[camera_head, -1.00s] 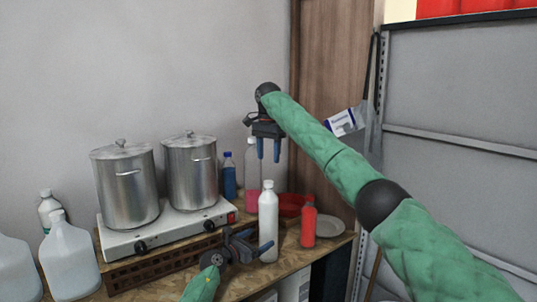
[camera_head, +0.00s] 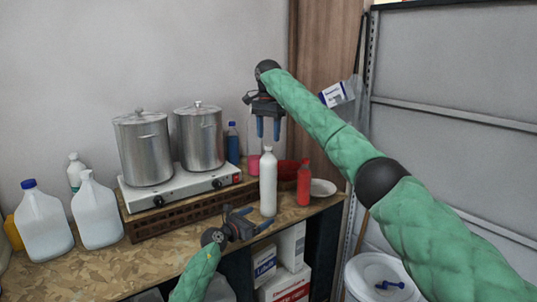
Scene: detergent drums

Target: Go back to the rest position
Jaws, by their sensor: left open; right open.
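My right gripper (camera_head: 268,129) hangs open, with its blue fingers pointing down, above the back of the wooden table (camera_head: 140,262). It is above and behind the white bottle (camera_head: 268,185) and holds nothing. My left gripper (camera_head: 262,222) is open and empty low at the table's front edge, its blue fingers pointing right. It is just in front of and below the white bottle. The green sleeve of my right arm crosses the right half of the view.
Two steel pots (camera_head: 145,150) (camera_head: 200,140) stand on a hotplate (camera_head: 180,188). A red bottle (camera_head: 303,185), a plate (camera_head: 323,188) and a blue bottle (camera_head: 232,145) are near the grippers. White jugs (camera_head: 96,215) stand left. Boxes (camera_head: 287,285) and a white bucket (camera_head: 380,278) are below.

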